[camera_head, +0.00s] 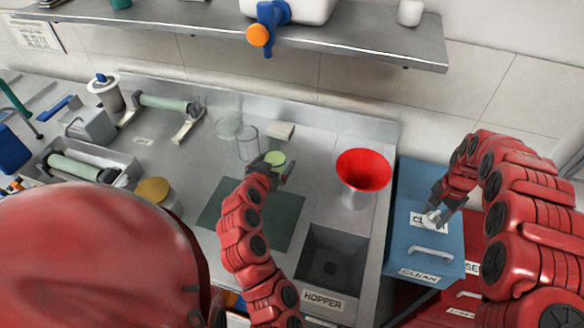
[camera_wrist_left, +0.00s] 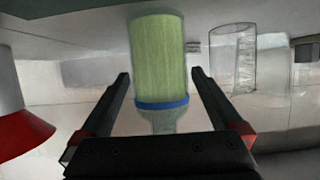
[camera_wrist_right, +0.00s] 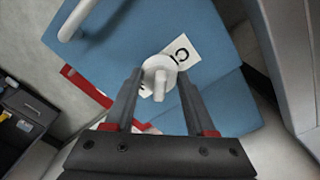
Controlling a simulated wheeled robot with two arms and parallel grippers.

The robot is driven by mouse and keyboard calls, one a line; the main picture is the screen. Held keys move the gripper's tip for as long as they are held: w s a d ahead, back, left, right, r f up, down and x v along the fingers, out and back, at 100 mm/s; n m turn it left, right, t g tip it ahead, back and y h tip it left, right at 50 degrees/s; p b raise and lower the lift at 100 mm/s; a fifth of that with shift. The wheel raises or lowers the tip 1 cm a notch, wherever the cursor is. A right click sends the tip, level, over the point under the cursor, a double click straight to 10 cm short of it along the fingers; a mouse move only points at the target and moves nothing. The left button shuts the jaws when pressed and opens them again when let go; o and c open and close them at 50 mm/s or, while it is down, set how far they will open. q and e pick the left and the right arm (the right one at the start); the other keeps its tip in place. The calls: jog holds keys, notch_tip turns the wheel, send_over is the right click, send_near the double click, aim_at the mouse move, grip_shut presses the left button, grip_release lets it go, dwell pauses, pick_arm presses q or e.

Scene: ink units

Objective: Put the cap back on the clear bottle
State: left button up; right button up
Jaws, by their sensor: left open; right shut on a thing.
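A bottle with green contents, a blue band and a clear end (camera_wrist_left: 158,50) shows between the fingers of my left gripper (camera_wrist_left: 160,75) in the left wrist view. The fingers are open, one on each side, with gaps. In the head view its green top (camera_head: 276,158) shows at my left gripper (camera_head: 272,170), which hides part of it. My right gripper (camera_wrist_right: 158,80) is shut on a white round cap with a knob (camera_wrist_right: 158,66). In the head view the cap (camera_head: 431,217) is above the blue cabinet, held by my right gripper (camera_head: 438,208).
A blue cabinet (camera_head: 428,178) labelled CLEAN stands right of the steel bench. A red funnel (camera_head: 363,169) stands near the hopper (camera_head: 331,260). A shelf (camera_head: 350,42) overhangs the back. The dark green mat (camera_head: 285,215) has bare room.

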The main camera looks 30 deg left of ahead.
pick_arm(q)
jog(key=shift+p+x, duration=0.35)
jog(key=shift+x, duration=1.3)
grip_shut()
